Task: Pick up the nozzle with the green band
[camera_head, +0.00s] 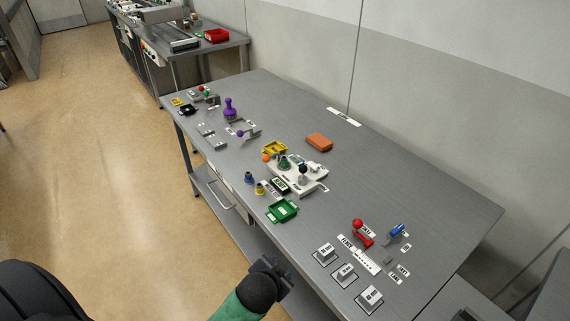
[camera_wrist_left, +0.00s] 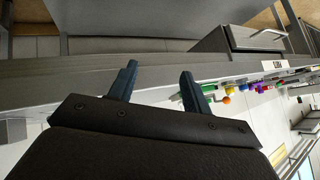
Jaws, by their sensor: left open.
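The nozzle with green (camera_head: 284,162) is a small dark green cone-like piece, upright on a white fixture (camera_head: 313,171) near the middle of the table; its band is too small to make out. Two smaller nozzles, one blue (camera_head: 249,178) and one yellow (camera_head: 260,189), stand near the table's front edge. My left gripper (camera_head: 272,268) is at the front edge, nearer the camera than the nozzles and well apart from them. The left wrist view shows its two fingers (camera_wrist_left: 159,68) spread and empty. My right gripper is not in view.
A green tray (camera_head: 282,211) lies between my left gripper and the nozzles. A yellow tray (camera_head: 275,148) and an orange block (camera_head: 319,142) lie behind. A red-knobbed lever (camera_head: 359,227) and several switch boxes stand at the right. The table (camera_head: 420,190) is bare at the back right.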

